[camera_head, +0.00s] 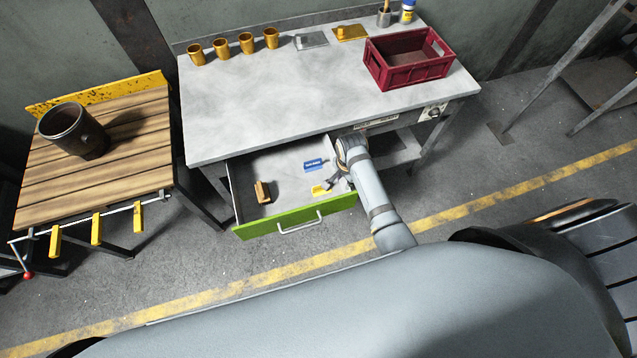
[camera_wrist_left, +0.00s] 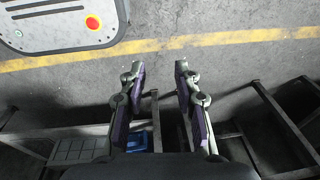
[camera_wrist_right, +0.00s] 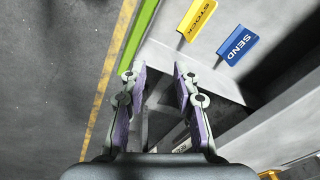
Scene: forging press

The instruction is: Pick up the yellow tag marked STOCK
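The yellow tag marked STOCK (camera_wrist_right: 197,19) lies in the open drawer; in the head view the yellow tag (camera_head: 320,190) is near the drawer's right front. The blue tag marked SEND (camera_wrist_right: 238,45) lies beside it, and also shows in the head view (camera_head: 313,165). My right gripper (camera_wrist_right: 157,75) is open and empty over the drawer's right end, apart from the yellow tag; in the head view the right gripper (camera_head: 335,182) is just right of it. My left gripper (camera_wrist_left: 158,72) is open and empty over the floor, outside the head view.
The drawer has a green front (camera_head: 270,228) with a metal handle. A brown brush-like item (camera_head: 263,192) lies in its left part. The grey bench (camera_head: 270,95) above carries a red crate (camera_head: 408,78) and several brass cups. A wooden table (camera_head: 95,190) with a dark pot stands left.

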